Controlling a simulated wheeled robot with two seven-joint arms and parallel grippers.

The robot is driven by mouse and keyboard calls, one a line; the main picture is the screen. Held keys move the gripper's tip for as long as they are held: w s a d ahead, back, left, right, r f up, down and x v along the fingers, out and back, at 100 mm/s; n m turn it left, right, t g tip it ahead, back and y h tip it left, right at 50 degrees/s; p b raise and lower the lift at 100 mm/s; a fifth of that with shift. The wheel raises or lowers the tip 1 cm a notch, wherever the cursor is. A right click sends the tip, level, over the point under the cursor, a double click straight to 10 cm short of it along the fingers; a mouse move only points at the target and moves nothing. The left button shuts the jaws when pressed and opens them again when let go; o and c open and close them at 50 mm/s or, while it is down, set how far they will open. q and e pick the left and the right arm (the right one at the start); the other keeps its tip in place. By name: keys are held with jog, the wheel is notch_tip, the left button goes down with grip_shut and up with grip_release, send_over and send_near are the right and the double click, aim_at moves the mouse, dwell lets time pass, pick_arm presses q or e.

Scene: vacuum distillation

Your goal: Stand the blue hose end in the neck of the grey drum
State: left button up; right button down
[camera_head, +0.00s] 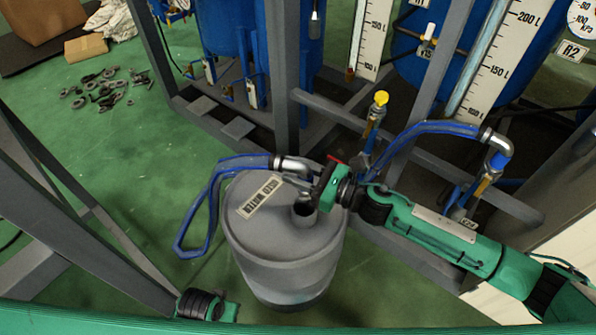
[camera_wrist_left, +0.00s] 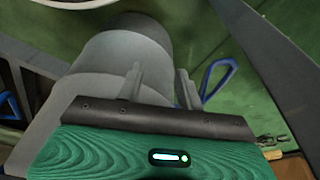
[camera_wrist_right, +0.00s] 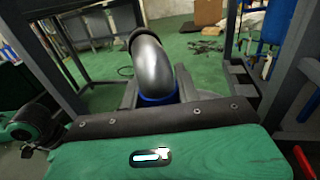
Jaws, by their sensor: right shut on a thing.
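The grey drum (camera_head: 285,270) stands upright on the floor, a label on its top. Its short open neck (camera_head: 305,213) is on the near right of the lid. My right gripper (camera_head: 309,185) is shut on the blue hose end, a metal elbow (camera_head: 290,165), above the drum top and just beyond the neck. The blue hose (camera_head: 213,200) loops down left of the drum. My left gripper (camera_wrist_left: 160,88) is open and empty, its fingers apart; the drum shows behind it.
A second blue hose (camera_head: 420,130) with a metal elbow arches at the right rack, beside a yellow-capped valve (camera_head: 380,98). Grey frame posts (camera_head: 281,60) and blue tanks stand behind the drum. Small dark parts (camera_head: 105,88) lie on the floor at far left.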

pick_arm(q)
notch_tip(320, 180, up, 8)
jog(key=t+b, duration=0.1)
jog(key=b, duration=0.2)
dwell(0.4)
jog(key=shift+b, duration=0.3)
dwell(1.6)
jog(key=shift+b+v, duration=0.3)
jog(key=shift+v, duration=0.45)
jog(key=shift+w+r, duration=0.15)
jog(key=shift+a+r+t+b, duration=0.1)
jog(key=shift+r+t+b, duration=0.25)
jog(key=shift+r, duration=0.35)
